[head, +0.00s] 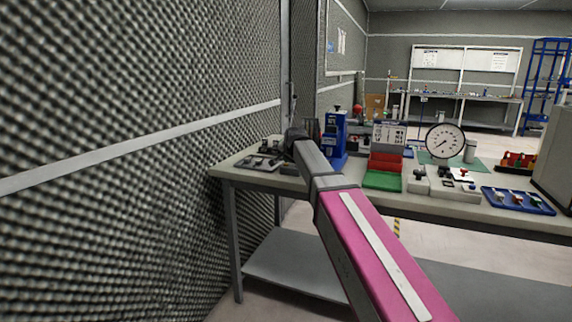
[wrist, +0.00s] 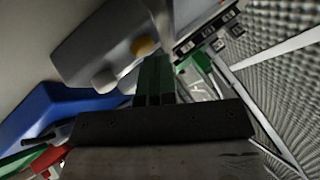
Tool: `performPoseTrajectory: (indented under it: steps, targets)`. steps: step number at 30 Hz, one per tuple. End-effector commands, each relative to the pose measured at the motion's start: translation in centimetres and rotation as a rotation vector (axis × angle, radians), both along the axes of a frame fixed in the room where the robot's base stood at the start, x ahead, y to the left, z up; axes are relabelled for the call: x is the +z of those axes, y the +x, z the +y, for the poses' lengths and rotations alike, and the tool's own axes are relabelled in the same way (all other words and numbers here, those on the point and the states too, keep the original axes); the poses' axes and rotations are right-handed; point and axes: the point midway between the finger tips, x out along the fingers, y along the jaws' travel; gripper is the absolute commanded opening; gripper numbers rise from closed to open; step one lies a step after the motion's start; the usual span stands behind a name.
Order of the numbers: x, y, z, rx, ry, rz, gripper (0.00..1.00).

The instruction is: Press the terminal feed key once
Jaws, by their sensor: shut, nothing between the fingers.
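In the wrist view a pale grey housing (wrist: 95,45) lies just beyond my gripper (wrist: 155,62). It carries a round yellow button (wrist: 145,46) and a pale rounded knob (wrist: 105,80). No lettering is readable, so I cannot tell which part is the feed key. My gripper's dark green fingers are shut and empty, with their tips close to the yellow button; I cannot tell whether they touch the housing. In the head view my arm reaches to the bench's left end, and its dark wrist hides what lies behind it.
The bench (head: 470,208) runs along to the right. A blue unit (head: 335,135), a red and green bin (head: 384,172), a dial gauge (head: 445,141) and a blue tray (head: 518,201) stand right of my arm. Small dark fixtures (head: 262,157) lie at the left end, near the foam wall (head: 120,120).

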Motion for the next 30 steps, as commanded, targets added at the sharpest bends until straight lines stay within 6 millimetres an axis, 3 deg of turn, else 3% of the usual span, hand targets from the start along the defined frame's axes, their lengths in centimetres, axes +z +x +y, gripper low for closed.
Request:
performPoseTrajectory:
  steps: [30]
  targets:
    - [1.9, 0.0, 0.0, 0.0, 0.0, 0.0, 0.0]
